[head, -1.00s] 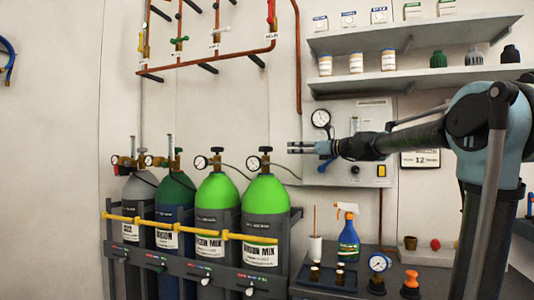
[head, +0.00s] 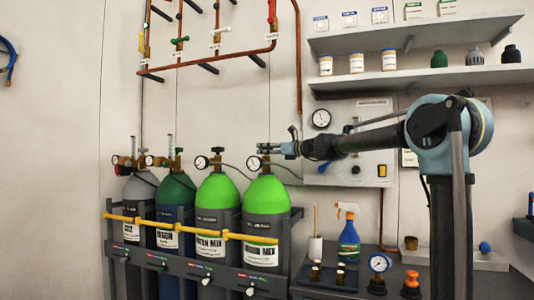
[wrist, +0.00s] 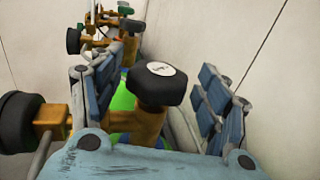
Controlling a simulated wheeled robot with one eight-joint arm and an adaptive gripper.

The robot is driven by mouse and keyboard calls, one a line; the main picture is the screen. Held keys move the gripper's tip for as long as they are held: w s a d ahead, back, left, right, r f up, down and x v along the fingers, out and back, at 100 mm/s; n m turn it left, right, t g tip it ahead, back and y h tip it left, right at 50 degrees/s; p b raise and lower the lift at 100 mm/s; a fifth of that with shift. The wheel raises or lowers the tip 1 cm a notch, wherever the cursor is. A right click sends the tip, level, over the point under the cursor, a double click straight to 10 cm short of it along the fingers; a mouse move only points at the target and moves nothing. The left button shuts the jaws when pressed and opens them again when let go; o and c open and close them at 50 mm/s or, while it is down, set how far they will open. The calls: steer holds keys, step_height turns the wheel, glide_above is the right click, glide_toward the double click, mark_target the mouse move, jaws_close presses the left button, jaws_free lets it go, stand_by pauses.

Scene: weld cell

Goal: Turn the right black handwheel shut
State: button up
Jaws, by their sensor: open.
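The right black handwheel (wrist: 158,85), with a white disc on its top, sits on a brass valve in the wrist view. That valve tops the rightmost light green cylinder (head: 265,193). My gripper (head: 263,148) is open at the valve's height, reaching in from the right. In the wrist view, its two blue-grey padded fingers stand on either side of the handwheel, with gaps visible. In the head view the fingers largely hide this handwheel. Another black handwheel (head: 217,149) tops the light green cylinder to its left.
A pressure gauge (head: 254,163) sticks out left of the right valve; its black body (wrist: 20,122) is close to my left finger in the wrist view. A rack (head: 290,232) with a yellow bar holds the cylinders. Copper pipes (head: 215,62) run above. A bench with bottles stands at right.

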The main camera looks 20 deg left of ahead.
steer(key=shift+w+a, duration=0.15)
steer(key=shift+a, duration=0.25)
steer(key=c, duration=1.1)
steer(key=shift+m+t, duration=0.3)
steer(key=shift+t, duration=0.1)
steer(key=m+t+h, duration=0.4)
steer(key=t, duration=0.2)
steer(key=shift+m+h, duration=0.4)
steer(key=shift+m+t+h, duration=1.5)
steer(key=shift+m+h, duration=0.1)
steer(key=shift+h, duration=0.4)
steer(key=shift+d+h, duration=0.1)
steer(key=shift+h, duration=0.2)
